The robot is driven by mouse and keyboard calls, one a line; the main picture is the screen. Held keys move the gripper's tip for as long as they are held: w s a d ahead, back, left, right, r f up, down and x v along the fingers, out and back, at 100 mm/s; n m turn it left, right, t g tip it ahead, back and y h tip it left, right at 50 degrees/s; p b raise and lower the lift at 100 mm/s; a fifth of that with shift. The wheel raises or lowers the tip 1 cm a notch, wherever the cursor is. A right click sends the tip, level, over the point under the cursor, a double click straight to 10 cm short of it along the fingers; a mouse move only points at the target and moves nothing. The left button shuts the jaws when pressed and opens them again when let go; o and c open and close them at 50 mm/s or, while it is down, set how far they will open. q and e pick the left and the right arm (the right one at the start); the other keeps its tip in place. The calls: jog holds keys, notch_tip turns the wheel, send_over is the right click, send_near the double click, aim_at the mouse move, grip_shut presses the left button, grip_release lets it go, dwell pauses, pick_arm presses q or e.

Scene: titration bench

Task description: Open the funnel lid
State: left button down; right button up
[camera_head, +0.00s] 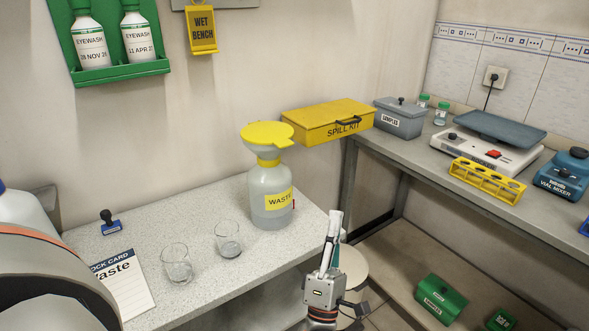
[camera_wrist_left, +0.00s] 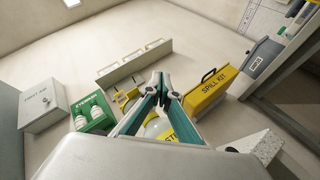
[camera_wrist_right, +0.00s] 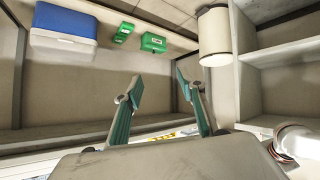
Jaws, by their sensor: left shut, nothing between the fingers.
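The bottle is translucent grey with a yellow label and stands on the speckled bench. My left gripper (camera_head: 335,217) is shut and empty, upright to the right of the bottle and apart from it. In the left wrist view, its fingers (camera_wrist_left: 160,80) meet at the tips and partly hide the bottle; the lid is hard to make out there. My right gripper (camera_wrist_right: 159,83) shows only in its own wrist view, open and empty, with no funnel in sight.
Two glass beakers (camera_head: 228,240) stand left of the bottle. A stamp (camera_head: 109,222) and a waste card (camera_head: 124,288) lie further left. A yellow spill kit (camera_head: 328,121) is behind the bottle, to its right. A side bench (camera_head: 420,155) carries a balance and a vial mixer.

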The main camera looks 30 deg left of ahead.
pick_arm(q)
jog(key=a+f+n+g+y+b, duration=0.1)
jog(key=a+n+g+y, duration=0.2)
jog(key=n+g+y, duration=0.6)
jog(key=a+n+g+y+b, duration=0.1)
jog(key=a+n+g+y, duration=0.3)
jog(key=n, duration=0.8)
jog(key=n+g+y+p, duration=0.2)
jog(key=n+g, duration=0.1)
send_near(283, 144)
jog(key=w+a, duration=0.3)
jog(key=a, duration=0.2)
jog(key=shift+s+d+r+p, duration=0.1)
jog(key=shift+r+p, duration=0.2)
jog(key=shift+r, duration=0.3)
jog(key=shift+s+d+r+p, duration=0.15)
jog(key=shift+r+p, duration=0.15)
jog(key=shift+r, duration=0.25)
jog(key=shift+r+t, duration=0.3)
jog(key=shift+r, duration=0.25)
pick_arm(e)
jog(key=shift+s+d+f, duration=0.2)
jog(key=shift+s+f, duration=0.4)
jog(key=shift+s, duration=0.05)
jog(key=shift+r, duration=0.1)
